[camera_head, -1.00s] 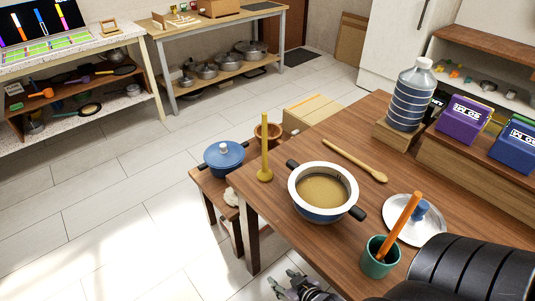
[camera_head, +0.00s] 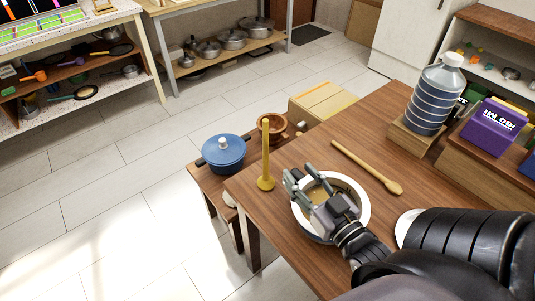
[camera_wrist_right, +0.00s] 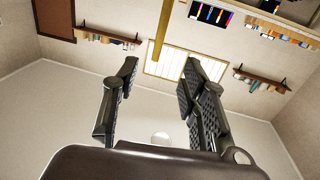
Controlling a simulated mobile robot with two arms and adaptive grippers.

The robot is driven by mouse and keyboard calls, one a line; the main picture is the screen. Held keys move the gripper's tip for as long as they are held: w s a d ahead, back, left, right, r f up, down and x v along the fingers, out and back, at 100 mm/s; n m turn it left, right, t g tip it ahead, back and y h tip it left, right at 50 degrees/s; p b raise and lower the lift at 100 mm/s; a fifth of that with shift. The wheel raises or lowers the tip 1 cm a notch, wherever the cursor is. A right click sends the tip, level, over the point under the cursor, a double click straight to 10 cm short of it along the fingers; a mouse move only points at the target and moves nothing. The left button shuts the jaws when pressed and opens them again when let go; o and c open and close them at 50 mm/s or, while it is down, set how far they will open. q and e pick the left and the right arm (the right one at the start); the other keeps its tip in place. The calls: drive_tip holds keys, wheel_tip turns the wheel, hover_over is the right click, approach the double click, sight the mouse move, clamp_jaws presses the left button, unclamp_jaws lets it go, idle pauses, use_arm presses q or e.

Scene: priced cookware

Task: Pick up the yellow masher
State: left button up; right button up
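The yellow masher (camera_head: 266,158) stands upright on the near left corner of the wooden table, its round base down and its long handle up. My right gripper (camera_head: 302,177) is open and empty above the pot, a short way right of the masher and apart from it. In the right wrist view the two fingers (camera_wrist_right: 157,80) are spread wide, and the masher's handle (camera_wrist_right: 161,35) shows beyond them at the top, between them in width. The left gripper is not in view.
The white-rimmed pot (camera_head: 360,196) lies under my right gripper. A wooden spoon (camera_head: 365,165) lies behind it. A water bottle (camera_head: 433,92) stands at the back on a wooden block. A blue lidded pot (camera_head: 223,154) and a brown bowl (camera_head: 272,127) sit lower, beyond the table's left edge.

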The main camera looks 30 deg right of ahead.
drive_tip(key=p, duration=0.1)
approach(268, 136)
drive_tip(key=w+p, duration=0.1)
drive_tip(key=w, duration=0.4)
drive_tip(key=shift+w, duration=0.5)
drive_tip(key=shift+w+p, duration=0.35)
drive_tip(key=shift+p, duration=0.05)
drive_tip(key=w, duration=0.2)
drive_tip(key=w+p, duration=0.1)
drive_tip(key=shift+w+d, duration=0.3)
drive_tip(key=shift+d, duration=0.05)
drive_tip(key=shift+w, duration=0.3)
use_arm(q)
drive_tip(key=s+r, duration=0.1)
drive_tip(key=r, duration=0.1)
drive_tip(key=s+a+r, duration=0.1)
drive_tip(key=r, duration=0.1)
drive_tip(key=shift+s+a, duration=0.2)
use_arm(e)
drive_tip(key=shift+f, duration=0.1)
clamp_jaws()
